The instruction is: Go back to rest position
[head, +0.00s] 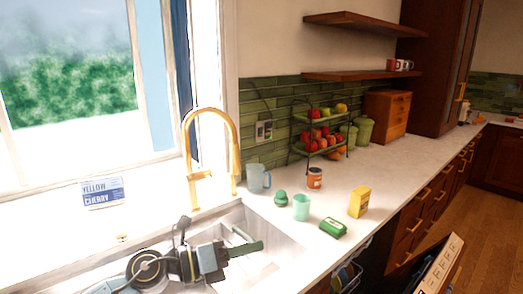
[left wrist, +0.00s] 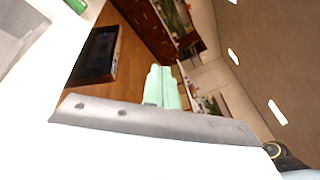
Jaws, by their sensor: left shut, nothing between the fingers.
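My left gripper (head: 256,246) reaches in from the lower left of the head view and hangs over the sink. Its green fingers are together with nothing between them. In the left wrist view the closed pale green fingers (left wrist: 162,88) show beyond a grey metal edge. My right gripper is in neither view.
The sink (head: 285,245) lies under my left arm, with a gold tap (head: 233,140) behind it. An open dishwasher door (head: 440,265) juts out at lower right.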

